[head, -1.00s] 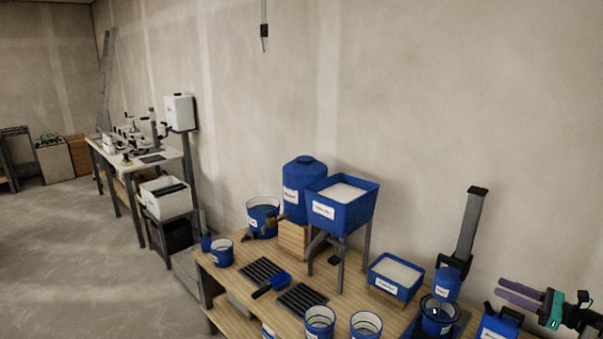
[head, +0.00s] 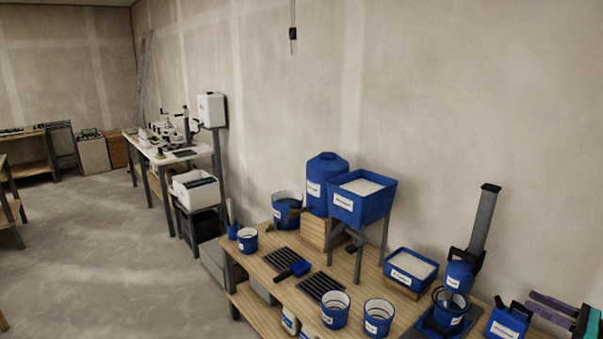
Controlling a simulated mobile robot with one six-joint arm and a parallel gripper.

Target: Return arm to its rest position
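My gripper and arm do not show in the head view, so whether the gripper is open or shut cannot be seen. The wooden workbench (head: 258,262) stands along the wall at the lower right. On it are a blue hopper (head: 361,201) of white material on legs, a blue drum (head: 326,183), a blue tray of white material (head: 410,271) and several blue buckets (head: 335,310).
A white-topped table (head: 190,151) with equipment stands farther left along the wall. A white bin (head: 196,188) sits on a dark stand near it. Purple-handled items (head: 553,307) show at the right edge. The grey floor (head: 110,260) at left is open.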

